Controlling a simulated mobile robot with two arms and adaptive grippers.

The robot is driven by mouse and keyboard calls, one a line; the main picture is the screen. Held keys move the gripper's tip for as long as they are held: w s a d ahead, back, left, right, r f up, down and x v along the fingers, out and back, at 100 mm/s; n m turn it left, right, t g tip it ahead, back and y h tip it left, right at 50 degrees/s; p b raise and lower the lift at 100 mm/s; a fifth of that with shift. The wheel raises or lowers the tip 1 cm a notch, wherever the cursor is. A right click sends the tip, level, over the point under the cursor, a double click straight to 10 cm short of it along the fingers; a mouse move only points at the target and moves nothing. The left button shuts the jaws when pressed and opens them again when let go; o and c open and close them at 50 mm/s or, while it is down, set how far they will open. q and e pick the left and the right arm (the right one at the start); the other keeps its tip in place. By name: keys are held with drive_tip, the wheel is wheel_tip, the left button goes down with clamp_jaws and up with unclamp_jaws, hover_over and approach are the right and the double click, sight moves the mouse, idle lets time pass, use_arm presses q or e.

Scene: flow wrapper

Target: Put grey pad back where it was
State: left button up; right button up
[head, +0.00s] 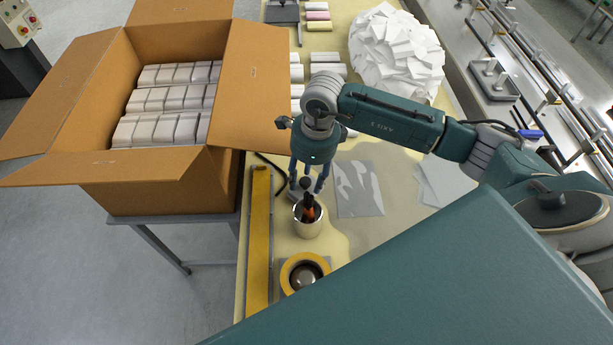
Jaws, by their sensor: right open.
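My right gripper (308,184) is open and points down just above and behind a metal cup (308,222) on the table. The cup holds tools with dark and orange handles. A small grey piece (294,194) shows beside the fingers, partly hidden by them; I cannot tell whether it is the grey pad. My left gripper is not in view.
A yellow bar (258,240) lies along the table's left edge. Clear grey sheets (357,190) lie right of the cup. An open cardboard box (140,190) of white packs stands left. A white paper heap (396,50) and a conveyor line are farther back.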

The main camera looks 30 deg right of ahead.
sight(312, 188)
drive_tip(key=shift+r+b, duration=0.35)
drive_tip(key=shift+r, duration=0.1)
wheel_tip(312, 188, up, 11)
drive_tip(key=d+b, duration=0.1)
drive_tip(key=b, duration=0.1)
drive_tip(key=shift+s+b, duration=0.35)
drive_tip(key=shift+s, duration=0.05)
